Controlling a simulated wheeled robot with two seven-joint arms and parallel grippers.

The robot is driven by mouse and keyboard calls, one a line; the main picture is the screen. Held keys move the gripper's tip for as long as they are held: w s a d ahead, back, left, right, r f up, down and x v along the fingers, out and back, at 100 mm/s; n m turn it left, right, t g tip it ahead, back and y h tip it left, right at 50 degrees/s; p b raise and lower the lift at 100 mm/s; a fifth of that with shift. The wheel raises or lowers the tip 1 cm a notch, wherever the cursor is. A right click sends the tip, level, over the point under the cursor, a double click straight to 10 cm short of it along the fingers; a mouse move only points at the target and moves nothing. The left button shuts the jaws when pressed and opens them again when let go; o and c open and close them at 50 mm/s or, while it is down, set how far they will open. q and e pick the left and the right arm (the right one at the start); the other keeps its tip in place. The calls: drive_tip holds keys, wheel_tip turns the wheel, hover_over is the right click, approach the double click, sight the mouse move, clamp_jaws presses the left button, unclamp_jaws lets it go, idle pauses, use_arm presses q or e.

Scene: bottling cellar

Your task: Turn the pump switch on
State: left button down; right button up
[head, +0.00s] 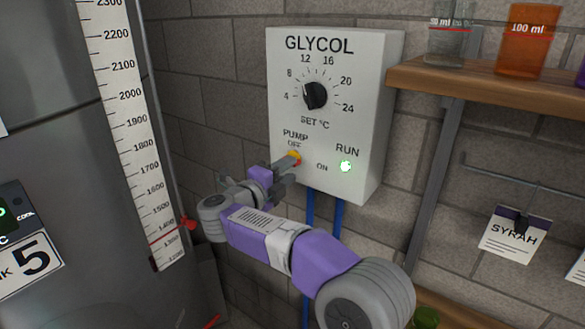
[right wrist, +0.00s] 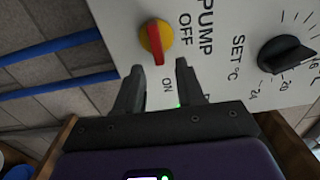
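The pump switch (head: 294,157) is a yellow disc with a red handle, low on the white GLYCOL box (head: 333,125). In the right wrist view the red handle of the pump switch (right wrist: 156,42) points towards the ON mark. The green RUN lamp (head: 345,166) is lit. My right gripper (head: 284,165) is at the switch, partly covering its surroundings in the head view. In the right wrist view my right gripper (right wrist: 160,67) is open, its fingertips either side of the handle's end, with gaps showing. My left gripper is out of view.
A black temperature dial (head: 315,95) sits above the switch. A wooden shelf (head: 480,82) with beakers juts out at the right. A steel tank (head: 70,130) with a scale stands at the left. Blue pipes (head: 338,217) run down below the box.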

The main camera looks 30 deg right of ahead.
drive_tip(key=shift+v, duration=2.35)
drive_tip(key=w+a+f+n+t+y, duration=0.25)
drive_tip(key=w+f+n, duration=0.3)
drive_tip(key=f, duration=0.35)
drive_tip(key=w+a+f+n+t+y, duration=0.1)
drive_tip(key=w+f+n+t+y, duration=0.25)
drive_tip(key=f+n, duration=0.45)
drive_tip(key=s+a+f+n+y, duration=0.1)
drive_tip(key=a+f+n+y, duration=0.15)
drive_tip(key=f, duration=0.75)
drive_tip(key=s+a+f+n+y, duration=0.15)
drive_tip(key=f+n+y, duration=0.25)
drive_tip(key=f, duration=0.5)
drive_tip(key=s+a+f+n+g+y, duration=0.3)
drive_tip(key=s+a+f+g, duration=0.1)
drive_tip(key=s+f, duration=0.65)
drive_tip(key=s+a+f+n+g+y, duration=0.3)
drive_tip(key=s+a+f+n+g, duration=0.15)
drive_tip(key=s+f, duration=0.55)
drive_tip(key=s+a+f+g+y, duration=0.1)
drive_tip(key=s+g, duration=0.1)
drive_tip(key=s, duration=0.3)
drive_tip(key=s+a+f+n+g+y, duration=0.1)
drive_tip(key=s+a+f, duration=0.1)
drive_tip(key=s, duration=0.4)
drive_tip(key=shift+s+g, duration=0.3)
drive_tip(key=shift+g, duration=0.05)
drive_tip(key=shift+a+f+n, duration=0.1)
drive_tip(key=shift+a+n, duration=0.05)
drive_tip(key=shift+n, duration=0.1)
